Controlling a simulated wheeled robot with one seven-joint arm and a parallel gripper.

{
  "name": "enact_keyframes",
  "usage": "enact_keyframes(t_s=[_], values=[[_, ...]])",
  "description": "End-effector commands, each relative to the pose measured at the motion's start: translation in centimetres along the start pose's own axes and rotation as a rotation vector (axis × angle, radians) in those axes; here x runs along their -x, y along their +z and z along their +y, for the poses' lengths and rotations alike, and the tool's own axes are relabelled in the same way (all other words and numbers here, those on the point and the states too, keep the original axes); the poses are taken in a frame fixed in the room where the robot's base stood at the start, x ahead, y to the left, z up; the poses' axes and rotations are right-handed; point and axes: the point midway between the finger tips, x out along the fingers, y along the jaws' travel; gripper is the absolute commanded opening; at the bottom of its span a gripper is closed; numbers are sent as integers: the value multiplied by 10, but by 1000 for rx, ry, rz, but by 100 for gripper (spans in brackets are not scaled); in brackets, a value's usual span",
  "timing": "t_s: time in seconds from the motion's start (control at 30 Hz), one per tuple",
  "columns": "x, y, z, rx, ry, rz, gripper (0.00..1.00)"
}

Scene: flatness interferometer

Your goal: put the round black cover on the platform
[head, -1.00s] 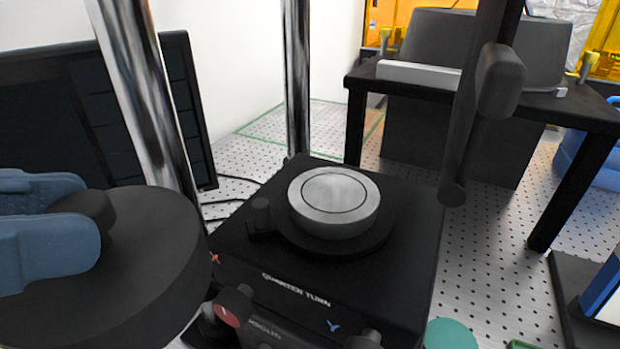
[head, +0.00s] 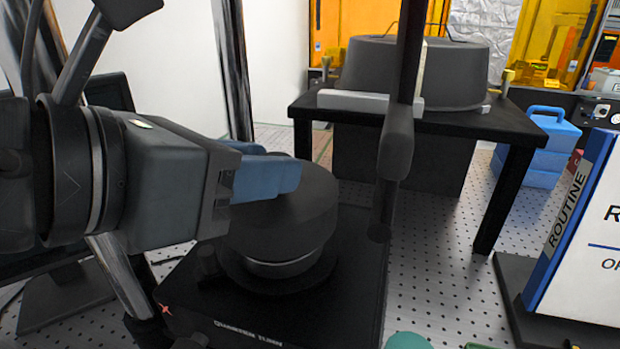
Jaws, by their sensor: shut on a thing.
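The round black cover (head: 282,225) is over the round silver platform (head: 285,268) on the black instrument base (head: 345,300). Only a thin silver band of the platform shows below the cover's lower edge. The cover looks roughly level and centred; I cannot tell whether it rests on the platform or hangs just above it. My gripper (head: 268,176) comes in from the left, and its blue fingers are shut at the cover's top.
A dark upright post with a thick rounded part (head: 396,145) stands close to the right of the cover. A chrome column (head: 232,70) rises behind it. A black table (head: 440,122) bears a grey housing (head: 415,70). A white sign (head: 590,235) stands at right.

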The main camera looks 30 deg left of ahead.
Motion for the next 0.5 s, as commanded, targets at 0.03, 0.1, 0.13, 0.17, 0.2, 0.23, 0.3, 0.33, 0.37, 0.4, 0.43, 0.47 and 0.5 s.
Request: enact_keyframes(t_s=[0.03, 0.1, 0.13, 0.17, 0.2, 0.23, 0.3, 0.33, 0.37, 0.4, 0.43, 0.47, 0.5], values=[[-1, -4, 0, 3, 0, 1, 1], [-4, -12, 0, 5, 1, 1, 1], [-5, -16, 0, 5, 1, 1, 1], [-7, -20, 0, 5, 0, 1, 1], [-9, -25, 1, 5, 2, 1, 1], [-10, -28, 0, 5, 1, 1, 1], [-12, -32, 0, 2, 1, 1, 1], [-12, -32, 0, 1, 1, 1, 1], [-12, -32, 0, 0, 1, 1, 1], [-12, -32, 0, 0, 1, 1, 1], [-12, -32, 0, 0, 1, 1, 1], [-12, -32, 0, 0, 1, 1, 1], [-12, -32, 0, 0, 0, 1, 1]])
